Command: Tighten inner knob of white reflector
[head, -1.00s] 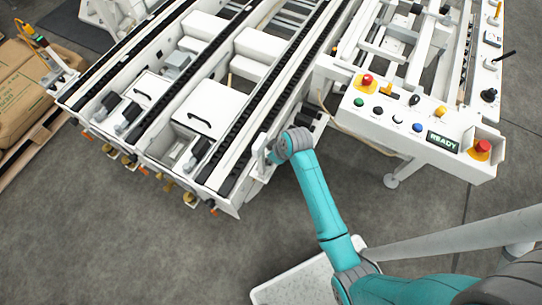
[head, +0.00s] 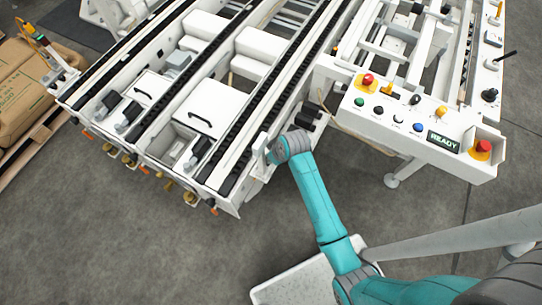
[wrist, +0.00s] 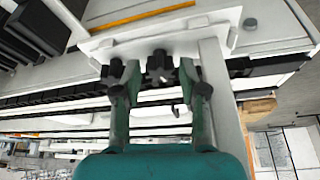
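A white bracket plate (wrist: 165,38), which seems to be the white reflector's mount, spans the upper middle of the wrist view. A black lobed knob (wrist: 160,66) sits at its lower edge. My gripper (wrist: 155,80) is open, with one finger on each side of this knob and visible gaps between. In the head view, my gripper is mostly hidden behind my wrist, beside a small white upright plate (head: 259,152) at the conveyor's front corner. The knobs are hidden there.
The conveyor's white frame and black chain rails (head: 262,112) lie behind and left of my wrist. A control panel (head: 400,118) with buttons and a READY display stands to the right. The grey floor (head: 130,235) in front is clear.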

